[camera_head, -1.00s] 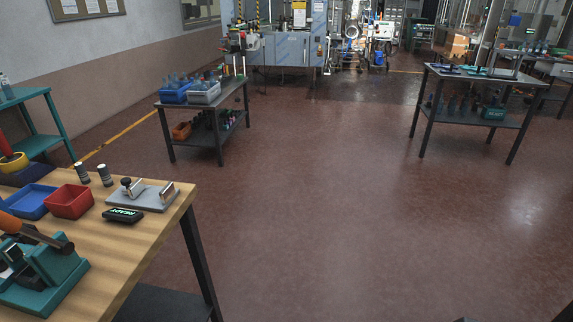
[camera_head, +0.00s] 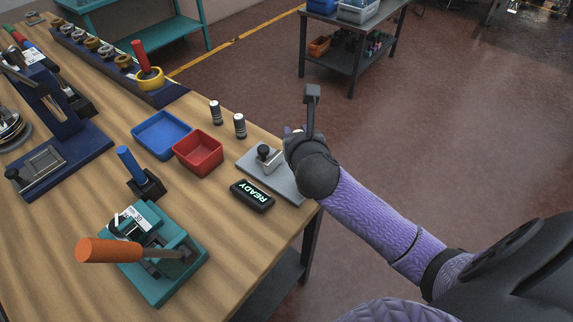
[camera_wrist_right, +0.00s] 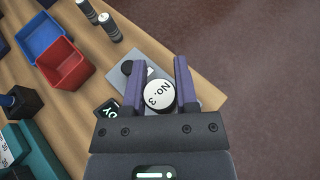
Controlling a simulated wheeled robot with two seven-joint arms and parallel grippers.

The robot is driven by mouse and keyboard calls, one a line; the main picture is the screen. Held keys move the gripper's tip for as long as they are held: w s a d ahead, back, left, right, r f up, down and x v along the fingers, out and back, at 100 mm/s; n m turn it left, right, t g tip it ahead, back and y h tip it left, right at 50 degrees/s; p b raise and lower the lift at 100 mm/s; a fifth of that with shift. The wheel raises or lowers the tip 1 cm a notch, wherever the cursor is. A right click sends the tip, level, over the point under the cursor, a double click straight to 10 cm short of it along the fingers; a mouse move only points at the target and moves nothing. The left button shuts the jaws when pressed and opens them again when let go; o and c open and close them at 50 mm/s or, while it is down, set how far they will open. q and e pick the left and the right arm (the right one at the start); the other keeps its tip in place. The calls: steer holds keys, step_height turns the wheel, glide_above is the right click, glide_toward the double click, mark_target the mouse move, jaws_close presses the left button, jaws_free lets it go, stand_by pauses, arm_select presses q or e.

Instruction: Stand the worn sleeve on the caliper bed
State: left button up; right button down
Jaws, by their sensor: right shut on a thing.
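The sleeve marked No. 3 (camera_wrist_right: 158,95) has a round white top and sits between the purple fingers of my right gripper (camera_wrist_right: 158,68), which is shut on it. I cannot make out wear on it. The caliper bed (camera_head: 268,180) is a grey plate with a black knob and metal jaw near the table's right corner. My right gripper (camera_head: 298,150) is over the bed's right end, and hides that end. Whether the sleeve touches the bed cannot be told. Two dark, white-topped sleeves (camera_head: 239,126) stand upright behind the bed. My left gripper is not in view.
A black READY display (camera_head: 252,196) lies in front of the bed. A red bin (camera_head: 198,168) and blue tray (camera_head: 160,117) are to its left. A teal press with an orange handle (camera_head: 108,250) stands nearer. Open floor lies right of the table.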

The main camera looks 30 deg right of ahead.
steer(key=f+b, duration=0.1)
steer(key=f, duration=0.2)
steer(key=f+b, duration=0.2)
steer(key=f, duration=0.1)
steer(key=w+f+b, duration=0.1)
steer(key=f+b, duration=0.1)
steer(key=f, duration=0.1)
steer(key=shift+d+f, duration=0.3)
steer(key=shift+d, duration=0.05)
steer(key=shift+r, duration=0.2)
steer(key=shift+f, duration=0.1)
steer(key=shift+c, duration=1.9)
jaws_free()
